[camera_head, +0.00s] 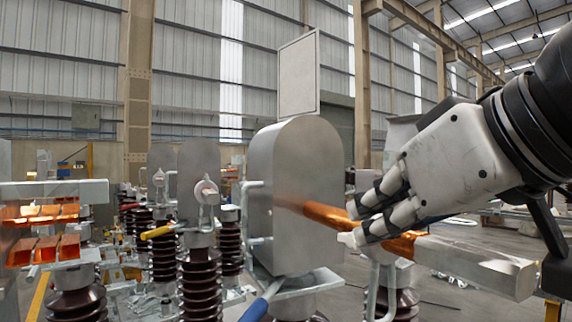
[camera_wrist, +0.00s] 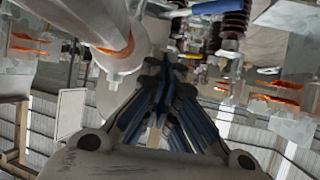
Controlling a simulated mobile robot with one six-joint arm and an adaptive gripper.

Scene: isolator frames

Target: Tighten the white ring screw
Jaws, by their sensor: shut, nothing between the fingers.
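A pale round ring (camera_head: 205,192) stands on a metal stem on top of a dark brown ribbed insulator (camera_head: 200,280), left of centre in the head view. A smaller similar ring (camera_head: 158,179) shows behind it to the left. I cannot tell for sure which is the white ring screw. My gripper (camera_head: 350,224) is right of centre, well to the right of both rings, with its fingers in front of a copper bar (camera_head: 325,214). In the wrist view the blue-grey fingers (camera_wrist: 164,72) come close together and hold nothing. I cannot tell whether they touch the bar.
A rounded grey metal housing (camera_head: 293,190) stands between my gripper and the rings. A square metal bar (camera_head: 475,262) extends to the lower right. Copper blocks (camera_head: 45,250) are at the left. A blue-handled rod (camera_head: 262,302) is low in front of the housing.

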